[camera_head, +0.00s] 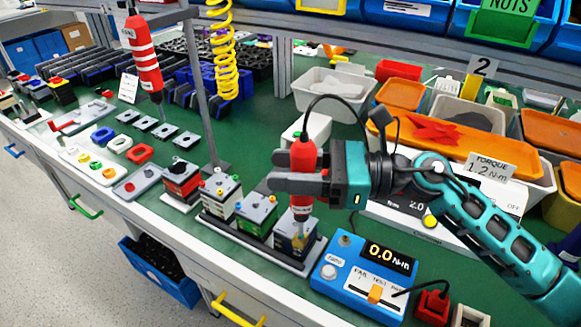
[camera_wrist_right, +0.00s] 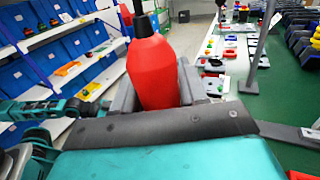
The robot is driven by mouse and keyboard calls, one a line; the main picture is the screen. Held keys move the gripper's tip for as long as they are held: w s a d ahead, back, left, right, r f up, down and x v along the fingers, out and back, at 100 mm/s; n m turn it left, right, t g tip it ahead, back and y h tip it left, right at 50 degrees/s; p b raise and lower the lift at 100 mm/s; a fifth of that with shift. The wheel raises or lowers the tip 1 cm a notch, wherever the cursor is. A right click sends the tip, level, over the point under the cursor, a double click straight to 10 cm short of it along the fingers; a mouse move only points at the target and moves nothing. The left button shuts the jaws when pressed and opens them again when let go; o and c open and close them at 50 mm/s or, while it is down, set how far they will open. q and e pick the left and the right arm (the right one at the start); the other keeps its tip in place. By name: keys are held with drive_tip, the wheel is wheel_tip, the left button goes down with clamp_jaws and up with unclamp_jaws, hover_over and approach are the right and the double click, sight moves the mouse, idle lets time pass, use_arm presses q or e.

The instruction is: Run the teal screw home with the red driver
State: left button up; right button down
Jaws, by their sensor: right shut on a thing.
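My right gripper (camera_head: 284,174) comes in from the right and is shut around the red driver (camera_head: 303,160). The driver is about upright, its tip end low over the dark blue switch block (camera_head: 290,240) at the near end of a row. Whether the bit touches a screw is too small to tell. I cannot make out the teal screw; the driver or the block may hide it. The right wrist view shows the red driver (camera_wrist_right: 152,68) between the grey fingers.
A green block (camera_head: 256,213) and a white-sided block (camera_head: 220,194) share the dark rail. A blue torque tester (camera_head: 361,276) reading 0.0 stands to the right. Another red driver (camera_head: 143,58) hangs at left near a yellow coiled hose (camera_head: 224,62). Bins (camera_head: 440,130) stand behind my right arm.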

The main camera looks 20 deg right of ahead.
sight(293, 145)
drive_tip(key=shift+f+b, duration=0.15)
drive_tip(key=shift+b, duration=0.15)
idle(0.7)
drive_tip(key=shift+f, duration=0.1)
idle(0.7)
drive_tip(key=shift+r+p, duration=1.7)
drive_tip(key=shift+r, duration=0.75)
drive_tip(key=shift+d, duration=0.1)
